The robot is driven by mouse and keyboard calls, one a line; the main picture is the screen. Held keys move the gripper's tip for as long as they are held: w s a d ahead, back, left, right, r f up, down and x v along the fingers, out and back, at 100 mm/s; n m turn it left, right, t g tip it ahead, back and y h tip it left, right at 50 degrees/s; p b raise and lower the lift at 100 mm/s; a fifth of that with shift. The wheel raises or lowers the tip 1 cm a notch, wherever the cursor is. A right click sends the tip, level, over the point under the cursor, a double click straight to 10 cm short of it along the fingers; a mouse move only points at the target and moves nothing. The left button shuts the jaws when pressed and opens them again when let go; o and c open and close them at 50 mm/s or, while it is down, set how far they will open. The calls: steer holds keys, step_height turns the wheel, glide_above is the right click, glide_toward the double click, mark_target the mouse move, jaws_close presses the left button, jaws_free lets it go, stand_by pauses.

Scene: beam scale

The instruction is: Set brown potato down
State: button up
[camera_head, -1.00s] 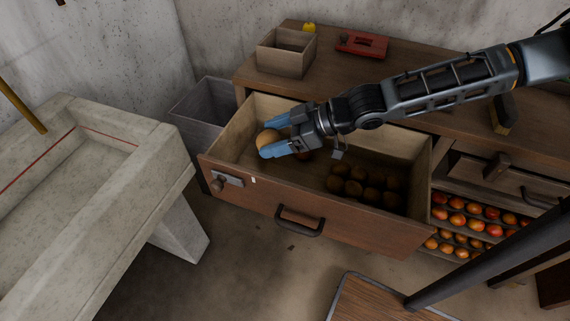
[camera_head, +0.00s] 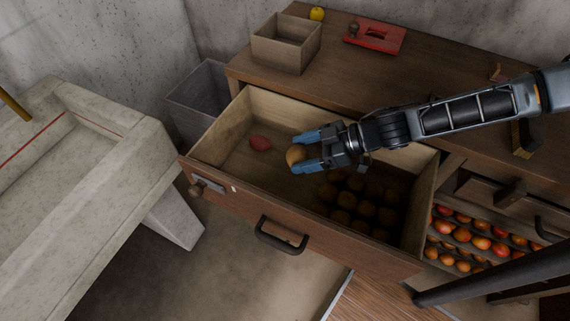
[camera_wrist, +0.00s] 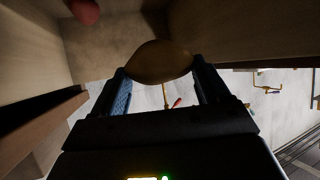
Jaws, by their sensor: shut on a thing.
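The brown potato (camera_head: 295,155) is held between the blue fingertips of my gripper (camera_head: 304,152), over the open drawer (camera_head: 282,227). In the wrist view the potato (camera_wrist: 158,62) spans the gap between the two fingers of my gripper (camera_wrist: 160,78). A red potato (camera_head: 260,143) lies on the drawer floor to the left of my gripper; it also shows in the wrist view (camera_wrist: 85,11). Several brown potatoes (camera_head: 366,208) lie together in the drawer's right part. I cannot tell whether the held potato touches the drawer floor.
A wooden box (camera_head: 286,44), a red tool (camera_head: 375,36) and a yellow object (camera_head: 317,14) stand on the bench top. A grey bin (camera_head: 204,98) and a stone trough (camera_head: 88,190) are left. Racks of fruit (camera_head: 470,233) are right. The drawer floor's left part is mostly free.

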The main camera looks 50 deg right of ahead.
steer(key=w+a+f, duration=0.2)
steer(key=w+f, duration=0.1)
steer(key=f, duration=0.3)
steer(key=shift+w+a+f, duration=0.3)
steer(key=shift+w+f, duration=0.05)
steer(key=shift+w, duration=0.05)
steer(key=shift+f, duration=0.4)
steer(key=shift+f, duration=0.25)
steer(key=o, duration=1.1)
steer(key=shift+r, duration=0.1)
